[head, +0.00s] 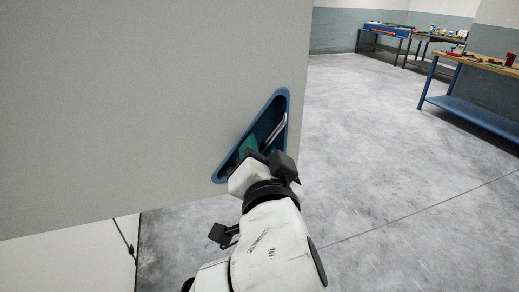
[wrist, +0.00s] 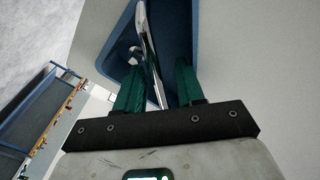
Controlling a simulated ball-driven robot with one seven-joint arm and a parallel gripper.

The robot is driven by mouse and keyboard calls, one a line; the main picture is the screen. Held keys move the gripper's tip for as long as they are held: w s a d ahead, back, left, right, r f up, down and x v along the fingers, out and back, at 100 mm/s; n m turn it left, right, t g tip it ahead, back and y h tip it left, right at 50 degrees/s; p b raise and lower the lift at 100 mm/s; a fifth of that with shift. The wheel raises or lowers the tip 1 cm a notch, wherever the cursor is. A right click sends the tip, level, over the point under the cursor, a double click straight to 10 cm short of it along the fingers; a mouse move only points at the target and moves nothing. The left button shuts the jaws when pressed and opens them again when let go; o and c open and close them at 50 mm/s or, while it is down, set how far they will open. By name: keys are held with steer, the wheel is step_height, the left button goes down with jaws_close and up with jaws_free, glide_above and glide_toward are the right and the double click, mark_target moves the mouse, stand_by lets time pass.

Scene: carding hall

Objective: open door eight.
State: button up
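A large pale grey door panel (head: 140,110) fills the left of the head view; no number shows on it. Near its right edge is a blue triangular recess (head: 284,97) with a shiny metal handle (head: 277,130) inside. My gripper (wrist: 160,68) reaches into the recess, its green fingers pointing at the handle. In the wrist view the handle (wrist: 146,36) runs between the two fingers, closer to the left one. A gap shows between the handle and the right finger, so the gripper is open around it. In the head view my wrist hides the recess's lower part.
Open concrete floor (head: 370,150) lies right of the panel. A wooden-topped workbench with a blue shelf (head: 480,114) stands at the right, and more benches (head: 385,29) with small items stand at the back. A white surface (head: 70,260) shows below the panel at lower left.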

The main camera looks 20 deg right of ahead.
steer(key=b+v, duration=0.1)
steer(key=v, duration=0.9)
steer(key=shift+s+b, duration=0.2)
steer(key=shift+b, duration=0.2)
steer(key=s+d+f+n+g+y, duration=0.1)
steer(key=d+f+n+g, duration=0.3)
steer(key=f, duration=0.9)
steer(key=s+d+f+n+g+y, duration=0.1)
steer(key=d+f+n+g, duration=0.35)
steer(key=f, duration=0.85)
steer(key=s+d+f+n+g+y, duration=0.1)
steer(key=s+f+g, duration=0.3)
steer(key=s+f, duration=0.4)
steer(key=s+d+f+n+g+y, duration=0.1)
steer(key=s+d+f+g+y, duration=0.1)
steer(key=s+f, duration=0.7)
steer(key=shift+d+f+g, duration=0.15)
steer(key=shift+d+g, duration=0.7)
steer(key=shift+d, duration=0.2)
